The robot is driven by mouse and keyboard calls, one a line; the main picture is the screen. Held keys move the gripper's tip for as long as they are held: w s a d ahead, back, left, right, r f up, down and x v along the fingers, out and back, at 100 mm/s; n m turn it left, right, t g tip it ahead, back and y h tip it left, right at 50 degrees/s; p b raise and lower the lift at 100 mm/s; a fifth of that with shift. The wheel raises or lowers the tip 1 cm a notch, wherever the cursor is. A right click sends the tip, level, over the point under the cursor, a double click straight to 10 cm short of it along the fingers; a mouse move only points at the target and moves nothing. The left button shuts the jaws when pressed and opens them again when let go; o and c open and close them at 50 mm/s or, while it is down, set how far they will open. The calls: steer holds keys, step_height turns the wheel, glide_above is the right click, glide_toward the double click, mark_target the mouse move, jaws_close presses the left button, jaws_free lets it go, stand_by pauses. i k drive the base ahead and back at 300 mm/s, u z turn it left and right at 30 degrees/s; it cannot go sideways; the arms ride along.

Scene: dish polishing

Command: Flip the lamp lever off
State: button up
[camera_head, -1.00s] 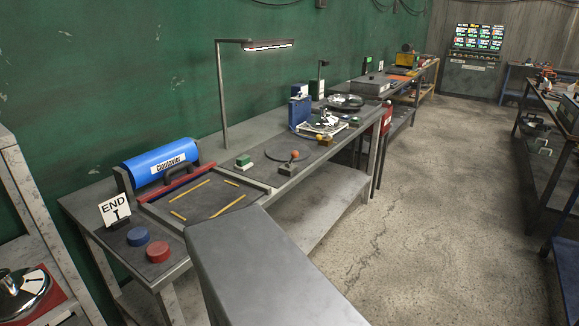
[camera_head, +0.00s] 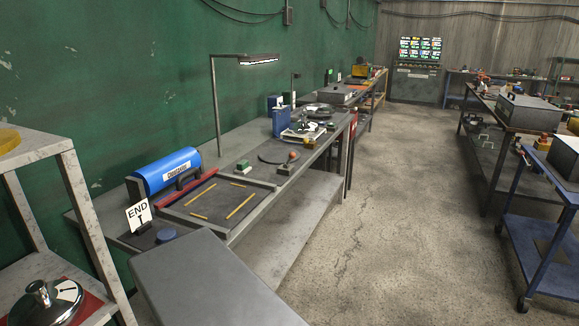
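A tall thin lamp (camera_head: 216,105) stands on the long workbench (camera_head: 242,211) against the green wall. Its flat head (camera_head: 258,60) reaches out to the right, with a pale underside. A small lever with an orange ball knob (camera_head: 293,155) sits on a small block (camera_head: 286,168) at the bench's front edge, right of a dark round disc (camera_head: 270,156). I cannot tell for certain whether this is the lamp's lever or which way it is set. My gripper is not in view.
A marble-like shelf (camera_head: 82,195) stands at left. Concrete floor (camera_head: 375,200) is clear; a blue cart (camera_head: 541,235) stands at right.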

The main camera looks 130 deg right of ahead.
mark_target(292, 154)
steer(key=z, duration=0.15)
steer(key=i, duration=0.3)
steer(key=u, duration=0.55)
steer(key=k, duration=0.2)
steer(key=z, duration=3.4)
steer(key=k, duration=0.3)
steer(key=z, duration=1.75)
